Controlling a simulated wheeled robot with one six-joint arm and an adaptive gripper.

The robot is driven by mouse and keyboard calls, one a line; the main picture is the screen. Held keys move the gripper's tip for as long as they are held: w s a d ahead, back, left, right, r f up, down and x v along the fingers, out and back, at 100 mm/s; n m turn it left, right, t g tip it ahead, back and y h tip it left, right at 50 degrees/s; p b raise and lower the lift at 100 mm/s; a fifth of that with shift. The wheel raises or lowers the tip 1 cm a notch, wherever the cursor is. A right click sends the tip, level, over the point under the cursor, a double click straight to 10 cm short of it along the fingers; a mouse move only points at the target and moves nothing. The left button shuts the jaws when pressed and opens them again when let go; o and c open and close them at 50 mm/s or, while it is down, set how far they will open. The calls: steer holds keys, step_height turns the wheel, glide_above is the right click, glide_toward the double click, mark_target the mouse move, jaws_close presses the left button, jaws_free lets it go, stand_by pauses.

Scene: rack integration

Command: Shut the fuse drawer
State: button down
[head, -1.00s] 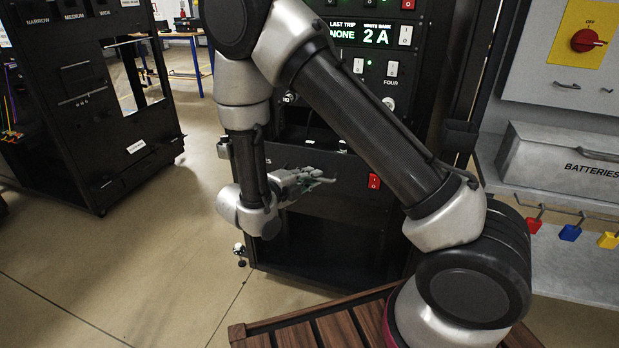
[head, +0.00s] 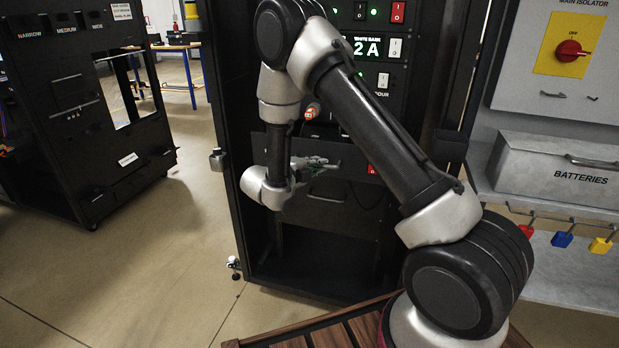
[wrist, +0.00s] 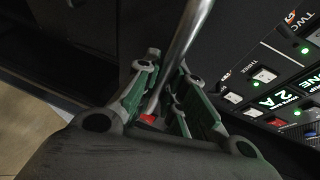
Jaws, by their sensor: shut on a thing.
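The fuse drawer (head: 350,192) is a dark front low in the black rack, mostly behind my arm and gripper in the head view. My gripper (head: 318,163) is at this front, left of a red switch (head: 372,169). In the wrist view a shiny metal bar (wrist: 181,38), which looks like the drawer handle, runs down between the green-padded fingers of my gripper (wrist: 166,80). The fingers are shut on it. How far the drawer stands out of the rack is hard to tell.
Lit switches and a green display (head: 368,48) are above the drawer. An orange-ended item (head: 312,112) shows behind my arm. A grey batteries box (head: 550,170) stands right, and another black rack (head: 75,110) left. Open floor (head: 170,250) lies between the racks.

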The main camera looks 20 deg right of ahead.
mark_target(306, 151)
steer(key=w+d, duration=0.3)
steer(key=w, duration=0.1)
steer(key=w+d, duration=0.3)
steer(key=w, duration=0.1)
steer(key=w+d, duration=0.3)
steer(key=w, duration=0.1)
steer(key=shift+w+d, duration=0.1)
steer(key=shift+w, duration=0.25)
steer(key=c, duration=1.8)
jaws_free()
steer(key=shift+o, duration=0.2)
steer(key=v, duration=1.2)
steer(key=shift+s, duration=0.1)
